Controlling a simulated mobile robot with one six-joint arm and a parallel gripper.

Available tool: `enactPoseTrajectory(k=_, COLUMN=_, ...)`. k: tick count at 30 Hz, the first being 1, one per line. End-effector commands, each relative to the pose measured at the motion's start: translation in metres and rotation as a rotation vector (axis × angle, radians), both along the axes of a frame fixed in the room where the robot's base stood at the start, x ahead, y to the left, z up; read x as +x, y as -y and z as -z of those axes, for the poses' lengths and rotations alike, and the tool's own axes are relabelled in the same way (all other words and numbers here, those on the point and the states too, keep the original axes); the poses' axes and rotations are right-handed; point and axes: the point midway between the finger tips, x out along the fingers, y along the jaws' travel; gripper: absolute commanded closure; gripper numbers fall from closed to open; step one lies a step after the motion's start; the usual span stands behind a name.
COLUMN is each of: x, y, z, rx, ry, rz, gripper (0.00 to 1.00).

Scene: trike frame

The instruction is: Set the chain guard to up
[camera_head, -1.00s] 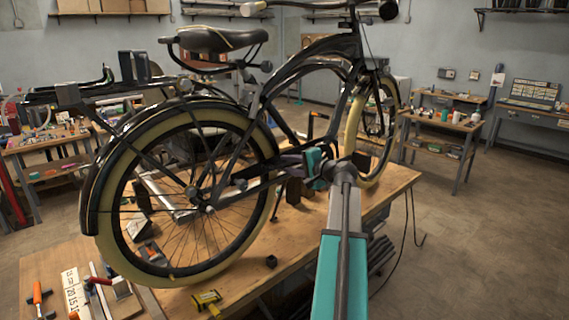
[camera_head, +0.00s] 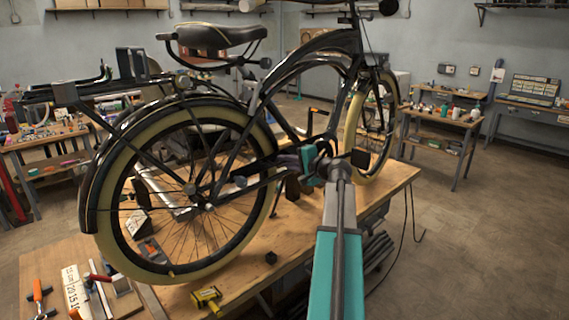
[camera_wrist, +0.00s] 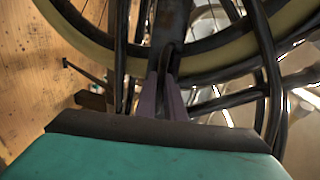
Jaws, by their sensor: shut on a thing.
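The bicycle (camera_head: 205,108) stands on the wooden workbench. Its dark chain guard (camera_head: 262,166) lies low along the frame between rear hub and cranks; its outline merges with the dark tubes, so its exact tilt is hard to tell. My gripper (camera_head: 287,161) reaches it from the right, by the crank area, with my teal wrist partly covering that area. In the wrist view my gripper's two purplish fingers (camera_wrist: 166,98) are closed around a dark narrow part, apparently the chain guard's edge (camera_wrist: 170,45), in front of the pale tyre.
A pedal (camera_head: 360,158) sticks out just right of my wrist. The rear wheel (camera_head: 190,190) and frame tubes are close on the left. The floor at right is clear.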

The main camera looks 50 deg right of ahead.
Motion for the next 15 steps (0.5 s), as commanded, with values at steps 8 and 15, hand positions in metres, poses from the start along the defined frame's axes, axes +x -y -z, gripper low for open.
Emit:
enactPoseTrajectory(k=8, x=0.004, y=0.004, z=-0.004, rx=-0.035, ry=-0.006, rz=-0.011, gripper=1.00)
enactPoseTrajectory(k=15, x=0.004, y=0.002, z=-0.022, rx=-0.129, ry=-0.009, rz=-0.007, gripper=1.00)
